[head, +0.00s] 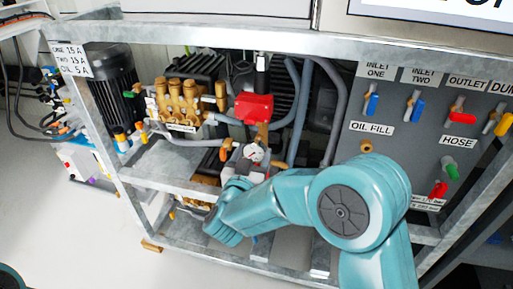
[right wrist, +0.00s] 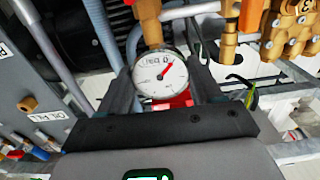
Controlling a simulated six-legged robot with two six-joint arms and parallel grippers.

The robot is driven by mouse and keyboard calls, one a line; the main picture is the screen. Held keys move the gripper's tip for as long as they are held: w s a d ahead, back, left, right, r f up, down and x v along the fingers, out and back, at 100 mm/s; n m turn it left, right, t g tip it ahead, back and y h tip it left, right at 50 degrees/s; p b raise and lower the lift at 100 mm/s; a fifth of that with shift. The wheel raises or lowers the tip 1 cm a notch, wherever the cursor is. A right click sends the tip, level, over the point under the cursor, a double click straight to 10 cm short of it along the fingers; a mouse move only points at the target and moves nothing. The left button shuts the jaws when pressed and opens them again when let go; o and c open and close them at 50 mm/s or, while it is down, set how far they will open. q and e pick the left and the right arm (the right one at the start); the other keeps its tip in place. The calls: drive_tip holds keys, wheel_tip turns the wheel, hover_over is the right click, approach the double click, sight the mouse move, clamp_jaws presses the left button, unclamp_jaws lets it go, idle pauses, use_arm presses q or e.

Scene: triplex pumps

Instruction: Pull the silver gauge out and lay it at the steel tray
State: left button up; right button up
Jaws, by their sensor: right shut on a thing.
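The silver gauge (right wrist: 160,76) has a round white dial with a red needle and a silver rim. In the right wrist view it sits between the two dark fingers of my right gripper (right wrist: 163,82), which is shut on it. A brass fitting (right wrist: 149,22) is right behind the gauge; I cannot tell whether they are still joined. In the head view the gauge (head: 254,153) shows small below the red block, with my right gripper (head: 245,165) at it, partly hidden by my arm. I cannot make out a steel tray for certain. My left gripper is not in view.
A brass pump (head: 182,103) stands left on the metal shelf (head: 160,168). A red block (head: 254,107) and grey hoses (head: 300,105) are close to the gauge. A grey valve panel (head: 410,130) stands right. Open floor (head: 60,220) lies at left.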

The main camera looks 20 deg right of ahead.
drive_tip(key=v, duration=0.6)
drive_tip(key=shift+s+a, duration=0.2)
drive_tip(key=shift+s, duration=0.05)
idle(1.2)
drive_tip(key=shift+s, duration=0.1)
idle(0.5)
